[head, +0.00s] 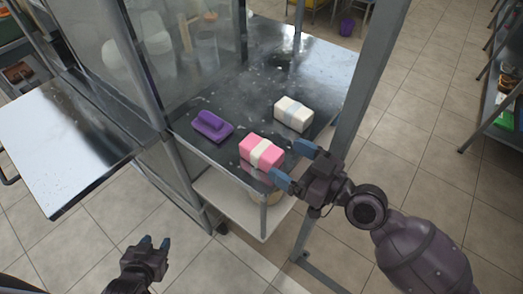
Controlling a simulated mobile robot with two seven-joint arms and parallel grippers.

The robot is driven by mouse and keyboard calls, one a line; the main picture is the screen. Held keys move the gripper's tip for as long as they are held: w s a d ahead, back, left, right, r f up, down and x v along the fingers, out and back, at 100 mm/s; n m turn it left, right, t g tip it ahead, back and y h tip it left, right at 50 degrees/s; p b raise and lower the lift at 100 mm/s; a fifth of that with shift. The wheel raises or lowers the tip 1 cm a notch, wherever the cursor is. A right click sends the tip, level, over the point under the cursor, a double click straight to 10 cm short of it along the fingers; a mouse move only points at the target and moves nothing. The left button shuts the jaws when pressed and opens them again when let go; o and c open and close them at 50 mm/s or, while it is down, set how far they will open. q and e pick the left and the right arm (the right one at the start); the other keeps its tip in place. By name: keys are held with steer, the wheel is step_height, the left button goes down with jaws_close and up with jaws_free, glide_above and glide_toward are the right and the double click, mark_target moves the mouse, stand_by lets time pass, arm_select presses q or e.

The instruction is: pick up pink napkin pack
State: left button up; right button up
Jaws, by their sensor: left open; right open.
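The pink napkin pack (262,152), with a pale band around it, lies on the dark metal tabletop (232,98) near its front edge. My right gripper (292,166) is open. Its blue fingertips are at the right side of the pack, one near the pack's front right corner and one further back. I cannot tell whether they touch it. My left gripper (155,243) is open and empty, low over the floor at the bottom left, well away from the pack.
A purple object (212,126) lies left of the pink pack, and a white pack (293,114) lies behind it to the right. A metal post (355,105) rises at the table's right side. Clear panels (150,50) stand at the left. A shiny side table (75,130) is further left.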

mark_target(272, 153)
steer(key=shift+s+p+x, duration=0.2)
steer(key=shift+p+x, duration=0.5)
steer(key=shift+x, duration=1.5)
steer(key=shift+w+a, duration=0.3)
steer(key=shift+a, duration=0.25)
arm_select(q)
steer(key=shift+w+r, duration=0.25)
steer(key=shift+r, duration=0.3)
steer(key=shift+w+r, duration=0.25)
steer(key=shift+r, duration=0.3)
steer(key=shift+s+f, duration=0.15)
steer(key=shift+s, duration=0.15)
arm_select(e)
steer(key=c, duration=1)
steer(key=shift+c, duration=0.2)
